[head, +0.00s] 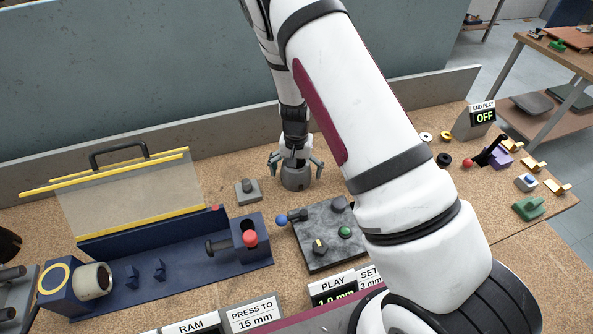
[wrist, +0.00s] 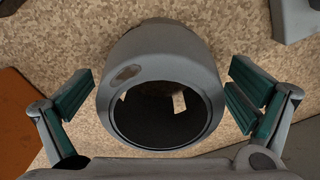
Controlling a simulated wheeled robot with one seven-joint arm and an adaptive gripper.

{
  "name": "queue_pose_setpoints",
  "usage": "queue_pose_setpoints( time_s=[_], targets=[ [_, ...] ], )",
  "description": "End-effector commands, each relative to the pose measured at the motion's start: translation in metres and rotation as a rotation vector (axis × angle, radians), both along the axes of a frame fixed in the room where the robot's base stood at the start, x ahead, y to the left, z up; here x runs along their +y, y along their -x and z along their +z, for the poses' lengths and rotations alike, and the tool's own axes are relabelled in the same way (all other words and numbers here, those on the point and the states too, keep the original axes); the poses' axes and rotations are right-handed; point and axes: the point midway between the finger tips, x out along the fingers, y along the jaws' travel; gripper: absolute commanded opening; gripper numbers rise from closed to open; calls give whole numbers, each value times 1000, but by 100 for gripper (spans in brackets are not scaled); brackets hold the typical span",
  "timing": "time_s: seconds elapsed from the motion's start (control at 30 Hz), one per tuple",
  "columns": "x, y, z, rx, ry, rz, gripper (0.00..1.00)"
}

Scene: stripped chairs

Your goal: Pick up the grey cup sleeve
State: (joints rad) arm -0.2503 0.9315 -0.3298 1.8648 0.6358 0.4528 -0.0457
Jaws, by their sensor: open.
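The grey cup sleeve (head: 295,178) looks like a short round grey cylinder and stands upright on the cork-coloured bench, toward its back. In the wrist view the grey cup sleeve (wrist: 165,60) fills the middle, with a dark round opening facing me. My gripper (head: 295,160) is directly above it, pointing down. In the wrist view my gripper (wrist: 165,95) is open, with one green-padded finger on each side of the sleeve. Gaps show between both fingers and its wall. The far side of the sleeve's base is hidden.
A small grey block with a knob (head: 248,192) stands close left of the sleeve. A dark plate with knobs (head: 325,255) lies in front. A blue fixture with a clear guard (head: 130,200) is at left. A low back wall (head: 235,135) runs behind.

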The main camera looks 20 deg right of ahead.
Motion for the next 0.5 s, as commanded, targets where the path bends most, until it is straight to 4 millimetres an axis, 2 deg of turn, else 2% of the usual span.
queue_pose_setpoints(
  time_s=[0.1, 0.33, 0.5],
  targets=[
    [0, 0, -7, -1, 0, -1, 100],
    [0, -1, -8, -1, 0, -1, 100],
    [0, 0, -8, -1, 0, -1, 61]
  ],
)
